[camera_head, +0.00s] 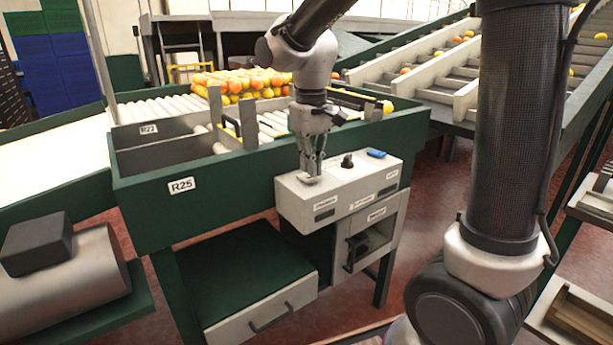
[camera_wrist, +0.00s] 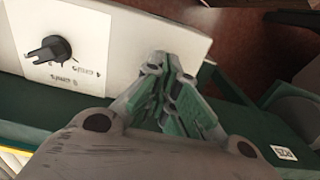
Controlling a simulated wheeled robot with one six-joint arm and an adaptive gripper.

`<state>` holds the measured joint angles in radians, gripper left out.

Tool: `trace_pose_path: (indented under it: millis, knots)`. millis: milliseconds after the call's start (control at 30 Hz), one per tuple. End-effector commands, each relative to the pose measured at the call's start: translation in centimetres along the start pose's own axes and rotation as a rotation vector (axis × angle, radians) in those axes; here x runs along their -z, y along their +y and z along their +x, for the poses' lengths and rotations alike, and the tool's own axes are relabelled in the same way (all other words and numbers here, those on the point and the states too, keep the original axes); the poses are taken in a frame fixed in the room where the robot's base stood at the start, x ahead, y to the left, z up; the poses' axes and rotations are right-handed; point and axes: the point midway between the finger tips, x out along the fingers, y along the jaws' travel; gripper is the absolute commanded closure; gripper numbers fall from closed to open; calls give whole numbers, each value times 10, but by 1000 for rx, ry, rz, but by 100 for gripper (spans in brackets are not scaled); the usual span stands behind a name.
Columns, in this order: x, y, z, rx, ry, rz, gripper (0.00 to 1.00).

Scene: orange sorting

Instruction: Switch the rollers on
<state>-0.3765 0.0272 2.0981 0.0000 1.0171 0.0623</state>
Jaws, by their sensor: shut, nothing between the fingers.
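A pale control box (camera_head: 330,206) with several small labels is fixed to the front of the green roller stand. A black knob (camera_head: 347,160) stands on its top, and a blue piece (camera_head: 376,153) lies to the right. My gripper (camera_head: 311,176) is shut and empty, pointing down over the left end of the box top. I cannot tell whether its tips touch the box, and they hide what is beneath them. In the wrist view my gripper (camera_wrist: 166,70) is beside the box top (camera_wrist: 125,25), with the black knob (camera_wrist: 50,50) apart at left. The rollers (camera_head: 175,107) lie behind.
Oranges and yellow fruit (camera_head: 240,85) are piled on the far end of the rollers. A green trough labelled R25 (camera_head: 230,170) stands left of the box. A sloped conveyor (camera_head: 430,75) runs behind at right.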

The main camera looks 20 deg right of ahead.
Motion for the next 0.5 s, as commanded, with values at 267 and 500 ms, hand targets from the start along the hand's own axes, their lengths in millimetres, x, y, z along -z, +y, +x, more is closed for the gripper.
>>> trace_pose_path:
  millis: [267, 500]
  knots:
    - [0, 0, 4, 0, 1, 0, 100]
    - [0, 0, 8, 0, 1, 0, 100]
